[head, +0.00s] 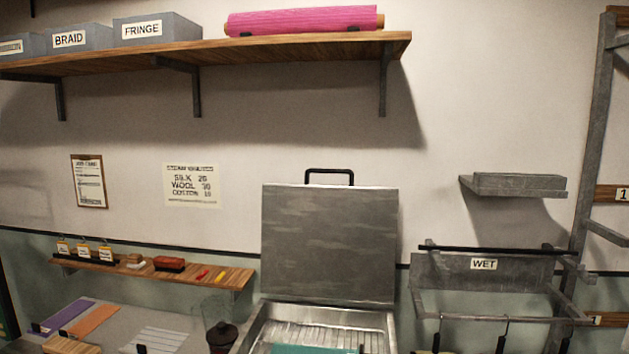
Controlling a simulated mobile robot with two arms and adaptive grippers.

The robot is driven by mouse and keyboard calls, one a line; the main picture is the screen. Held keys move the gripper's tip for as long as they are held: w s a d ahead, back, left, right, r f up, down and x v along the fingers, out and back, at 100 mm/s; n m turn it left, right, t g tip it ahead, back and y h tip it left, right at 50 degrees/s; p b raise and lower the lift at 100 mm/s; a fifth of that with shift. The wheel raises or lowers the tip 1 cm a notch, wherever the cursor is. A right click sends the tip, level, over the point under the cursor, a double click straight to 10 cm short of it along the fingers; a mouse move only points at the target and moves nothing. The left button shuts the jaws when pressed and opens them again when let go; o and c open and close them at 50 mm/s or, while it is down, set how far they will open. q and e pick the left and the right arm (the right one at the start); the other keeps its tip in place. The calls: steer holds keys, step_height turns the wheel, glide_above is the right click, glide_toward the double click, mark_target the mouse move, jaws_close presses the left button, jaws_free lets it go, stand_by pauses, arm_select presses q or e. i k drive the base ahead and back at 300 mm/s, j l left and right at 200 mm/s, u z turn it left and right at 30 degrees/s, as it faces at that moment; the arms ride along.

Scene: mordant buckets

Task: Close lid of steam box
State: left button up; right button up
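The steam box (252,338) stands at the bottom middle of the head view. Its grey metal lid (329,243) is raised upright at the back, with a black handle (330,171) on its top edge. The box is open and its ribbed metal inside shows. A teal piece (310,349) lies in the front of the box, cut off by the picture edge. Neither of my grippers is in view.
A wooden shelf (290,54) with labelled bins and a pink roll (302,20) hangs above. A small shelf (155,272) is at left. A metal rack labelled WET (484,264) stands close on the right. A dark-based glass jar (220,331) stands left of the box.

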mark_target(332, 242)
steer(key=i+l+u, duration=0.15)
steer(key=i+l, duration=0.15)
steer(key=i, duration=0.2)
steer(key=i+l+u, duration=0.2)
steer(key=i, duration=0.25)
steer(key=l, duration=0.1)
